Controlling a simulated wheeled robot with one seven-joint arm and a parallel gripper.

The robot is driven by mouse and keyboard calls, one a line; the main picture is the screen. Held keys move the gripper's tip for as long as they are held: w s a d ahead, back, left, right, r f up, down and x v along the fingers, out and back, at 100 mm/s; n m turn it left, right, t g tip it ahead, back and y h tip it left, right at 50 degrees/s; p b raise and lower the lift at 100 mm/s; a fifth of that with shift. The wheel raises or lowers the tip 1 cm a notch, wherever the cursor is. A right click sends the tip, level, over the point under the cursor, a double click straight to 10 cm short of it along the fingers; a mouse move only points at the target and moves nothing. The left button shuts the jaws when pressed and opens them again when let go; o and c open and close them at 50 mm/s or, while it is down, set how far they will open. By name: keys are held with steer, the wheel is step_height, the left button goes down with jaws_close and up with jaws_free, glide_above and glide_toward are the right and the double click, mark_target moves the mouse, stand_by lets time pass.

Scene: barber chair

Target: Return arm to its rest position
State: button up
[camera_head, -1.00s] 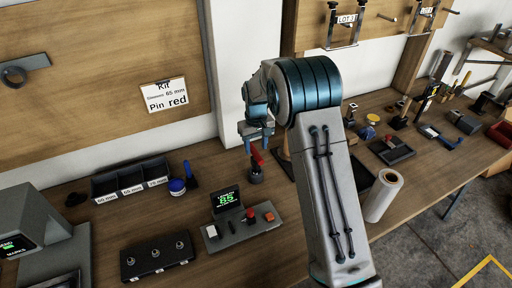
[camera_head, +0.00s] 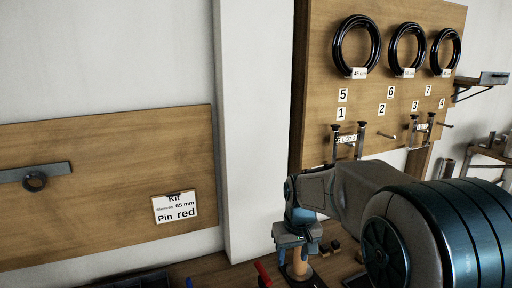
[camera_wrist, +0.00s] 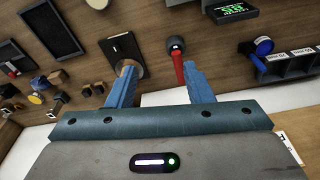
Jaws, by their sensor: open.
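My arm's large dark-blue joint fills the lower right of the head view. My gripper (camera_head: 293,258) hangs at the bottom centre of that view, above the workbench (camera_head: 205,268). In the wrist view my gripper (camera_wrist: 160,70) has its two blue fingers apart, with nothing held between them. A red-handled tool (camera_wrist: 178,66) shows beyond the right finger, and its red top (camera_head: 262,272) shows left of my gripper in the head view. A wooden post on a black plate (camera_wrist: 122,48) shows beyond the left finger. Contact with either is not visible.
A kit card (camera_head: 175,207) hangs on the left board. The right pegboard (camera_head: 325,110) holds black rings (camera_head: 355,45) and metal brackets (camera_head: 348,143).

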steer(key=s+d+r+m+t, duration=0.1)
steer(key=s+d, duration=0.1)
steer(key=s, duration=0.8)
steer(key=s+d+r+m+t+b, duration=0.1)
steer(key=s+d, duration=0.2)
steer(key=s, duration=0.8)
steer(key=shift+s+d+m, duration=0.25)
steer(key=shift+d+m, duration=0.05)
